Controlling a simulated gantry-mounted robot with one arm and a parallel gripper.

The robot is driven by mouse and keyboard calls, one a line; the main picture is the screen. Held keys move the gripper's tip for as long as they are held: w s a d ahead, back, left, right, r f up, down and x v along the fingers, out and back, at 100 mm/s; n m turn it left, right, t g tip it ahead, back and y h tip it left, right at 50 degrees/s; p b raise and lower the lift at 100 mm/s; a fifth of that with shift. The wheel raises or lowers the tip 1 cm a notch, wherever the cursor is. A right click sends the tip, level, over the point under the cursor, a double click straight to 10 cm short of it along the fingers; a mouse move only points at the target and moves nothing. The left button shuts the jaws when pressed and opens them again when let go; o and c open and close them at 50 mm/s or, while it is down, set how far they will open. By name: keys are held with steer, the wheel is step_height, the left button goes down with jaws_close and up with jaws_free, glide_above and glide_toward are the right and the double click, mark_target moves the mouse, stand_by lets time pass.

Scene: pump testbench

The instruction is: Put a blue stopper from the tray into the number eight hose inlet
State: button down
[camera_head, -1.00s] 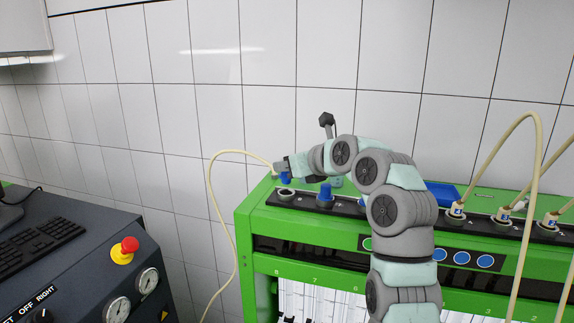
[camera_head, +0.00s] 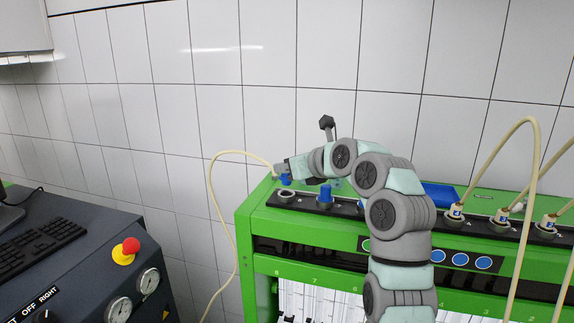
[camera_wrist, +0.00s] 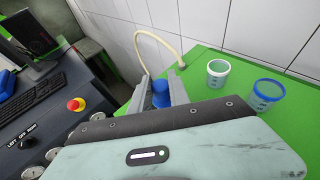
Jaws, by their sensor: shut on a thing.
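My gripper (camera_head: 284,171) is at the left end of the green bench and is shut on a blue stopper (camera_head: 285,180). In the wrist view the blue stopper (camera_wrist: 160,93) sits between the two grey fingers (camera_wrist: 161,90). The stopper is just above the number eight hose inlet (camera_head: 286,195), the leftmost in the black strip; I cannot tell whether they touch. Another blue stopper (camera_head: 325,194) stands upright in the number seven inlet. A blue tray (camera_head: 440,195) lies on the bench behind my arm, partly hidden.
A cream hose (camera_head: 211,195) loops at the bench's left end, close to my gripper. More hoses (camera_head: 533,150) stand in the inlets on the right. A control desk (camera_head: 70,270) is at the left.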

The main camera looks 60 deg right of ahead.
stand_by(0.4)
steer(key=c, duration=1.5)
jaws_free()
steer(key=shift+f, duration=0.1)
steer(key=shift+p+v, duration=0.3)
steer(key=shift+v, duration=5.25)
